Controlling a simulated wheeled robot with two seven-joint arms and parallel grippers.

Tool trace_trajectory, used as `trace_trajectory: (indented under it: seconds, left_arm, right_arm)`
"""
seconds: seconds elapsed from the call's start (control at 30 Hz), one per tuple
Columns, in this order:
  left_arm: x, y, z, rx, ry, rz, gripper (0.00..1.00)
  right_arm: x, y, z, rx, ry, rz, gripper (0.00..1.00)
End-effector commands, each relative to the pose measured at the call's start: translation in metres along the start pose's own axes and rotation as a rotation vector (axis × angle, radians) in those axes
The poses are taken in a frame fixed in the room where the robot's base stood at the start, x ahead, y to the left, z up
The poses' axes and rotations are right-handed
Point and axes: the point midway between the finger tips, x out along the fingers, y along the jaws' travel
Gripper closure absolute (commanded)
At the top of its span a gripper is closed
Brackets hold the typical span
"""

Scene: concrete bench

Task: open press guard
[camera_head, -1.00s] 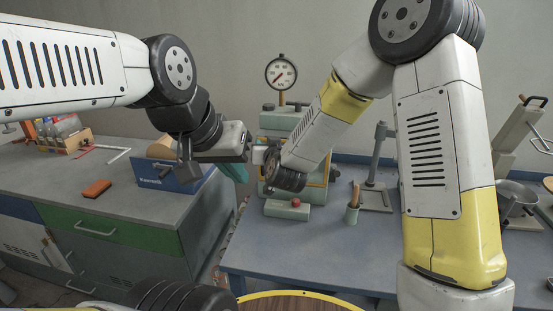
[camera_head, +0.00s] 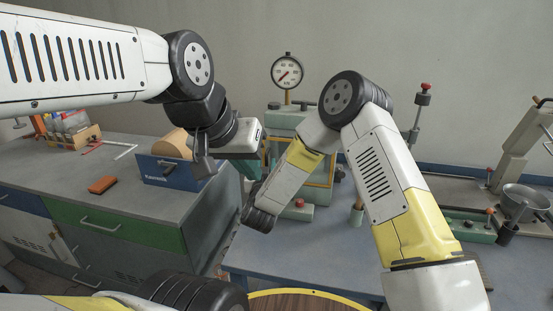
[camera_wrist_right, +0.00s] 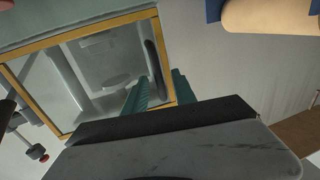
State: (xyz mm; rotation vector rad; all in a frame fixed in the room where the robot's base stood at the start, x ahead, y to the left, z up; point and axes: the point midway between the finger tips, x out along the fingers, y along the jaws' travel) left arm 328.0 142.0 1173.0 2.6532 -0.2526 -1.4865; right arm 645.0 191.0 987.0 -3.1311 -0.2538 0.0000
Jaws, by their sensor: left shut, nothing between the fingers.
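The press (camera_head: 284,119) stands on the blue bench under a round gauge, partly hidden by my right arm. Its yellow-framed guard (camera_head: 331,170) shows only in part there. In the right wrist view the guard (camera_wrist_right: 100,27) is a clear panel in a yellow frame, with a dark upright bar, perhaps its handle (camera_wrist_right: 154,60), near one side. My right gripper (camera_wrist_right: 159,77) has its teal fingers apart, tips near this bar and frame side; contact cannot be told. In the head view my arm hides it. My left gripper (camera_head: 250,168) is shut and empty, left of the press.
A blue bin (camera_head: 170,174) and an orange block (camera_head: 102,184) lie on the left grey cabinet. A red-topped green box (camera_head: 298,211) sits before the press. A metal bowl (camera_head: 525,197) and stand are at the right. The bench front has some free room.

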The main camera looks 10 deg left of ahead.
Motion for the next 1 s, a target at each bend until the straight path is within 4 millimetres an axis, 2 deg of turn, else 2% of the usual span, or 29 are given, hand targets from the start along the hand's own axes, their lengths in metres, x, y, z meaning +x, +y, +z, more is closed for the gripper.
trace_trajectory:
  seconds: [0.13,0.4,0.43,0.6,1.0]
  left_arm:
    - [0.0,0.0,0.0,0.0,0.0,0.0,1.0]
    - [0.0,0.0,0.0,0.0,0.0,0.0,1.0]
    - [0.0,0.0,0.0,0.0,0.0,0.0,1.0]
    - [0.0,0.0,0.0,0.0,0.0,0.0,1.0]
    - [0.0,0.0,0.0,0.0,0.0,0.0,1.0]
  right_arm:
    - [0.0119,0.0006,-0.0001,0.001,0.0,0.001,0.68]
    - [0.014,0.0003,-0.0001,0.0,0.0,0.0,0.68]
    - [0.014,0.0003,-0.0001,0.0,0.0,0.0,0.7]
    - [0.0138,0.0003,-0.0001,0.0,0.0,0.0,1.0]
    - [0.0137,0.0003,-0.0002,0.0,0.0,0.0,1.0]
